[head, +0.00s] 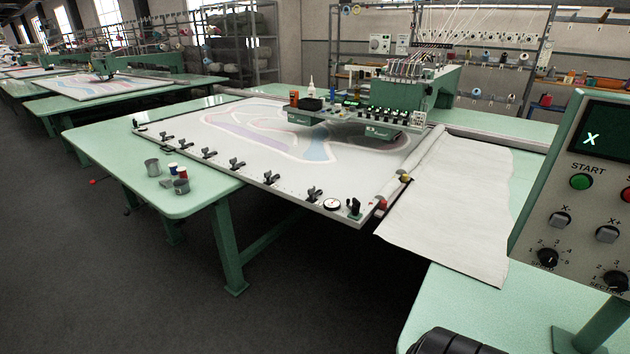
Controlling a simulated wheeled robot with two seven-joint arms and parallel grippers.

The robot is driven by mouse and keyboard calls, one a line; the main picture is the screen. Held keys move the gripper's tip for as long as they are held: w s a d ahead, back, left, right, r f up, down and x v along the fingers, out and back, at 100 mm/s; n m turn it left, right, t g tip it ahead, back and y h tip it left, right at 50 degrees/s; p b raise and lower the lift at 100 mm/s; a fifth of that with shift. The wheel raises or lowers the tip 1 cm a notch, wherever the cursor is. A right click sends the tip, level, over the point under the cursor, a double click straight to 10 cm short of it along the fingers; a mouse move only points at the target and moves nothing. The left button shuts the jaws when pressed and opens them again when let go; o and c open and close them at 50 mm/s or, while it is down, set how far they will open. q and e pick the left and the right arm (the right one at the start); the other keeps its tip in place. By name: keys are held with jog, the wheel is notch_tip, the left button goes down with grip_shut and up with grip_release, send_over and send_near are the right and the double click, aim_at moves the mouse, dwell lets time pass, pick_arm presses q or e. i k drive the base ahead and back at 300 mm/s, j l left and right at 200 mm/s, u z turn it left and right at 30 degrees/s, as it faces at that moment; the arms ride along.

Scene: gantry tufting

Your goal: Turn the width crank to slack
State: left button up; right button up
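A light tufting frame (262,180) lies on the green table, with cloth stretched in it and several black clamps along its near edge. A round white dial (332,204) sits near the frame's near right corner, beside a small dark upright handle (354,208). A red knob (381,203) and a yellow knob (405,179) are on the frame's right side. A small red knob (93,182) shows low beyond the table's left edge. I cannot tell which of these is the width crank. Neither gripper's fingers show.
A control panel (585,215) with a green start button stands at the right. Cups and spools (181,187) stand on the green table (150,200). The dark floor (110,290) in front is clear.

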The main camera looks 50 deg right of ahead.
aim_at(356, 209)
jog(key=i+z, duration=0.35)
jog(key=i+j+z, duration=0.15)
jog(key=i+z, duration=0.2)
jog(key=i+j+z, duration=0.35)
jog(key=i+l, duration=0.05)
jog(key=l, duration=0.05)
